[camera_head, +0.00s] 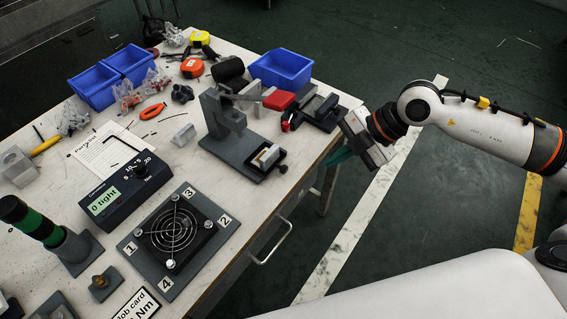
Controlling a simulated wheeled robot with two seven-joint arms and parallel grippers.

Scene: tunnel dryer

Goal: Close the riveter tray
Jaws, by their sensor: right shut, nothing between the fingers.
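The riveter (228,120) is a grey press with a red-gripped lever, standing on the bench right of centre. Its tray (268,157) lies at the front right end of the grey base, with a pale and tan part on it and a small black knob (283,169) at its outer end. The tray appears to stick out from under the press head; how far is hard to tell. My right gripper (337,157) is shut and empty, off the bench's right edge, to the right of the tray and apart from it. My left gripper is not in view.
A black and grey fixture (318,111) stands behind, near my right gripper. A fan on a numbered plate (139,246) and a counter display (124,191) stand in front. Blue bins (281,68) are at the back. A drawer handle (272,243) juts from the bench front.

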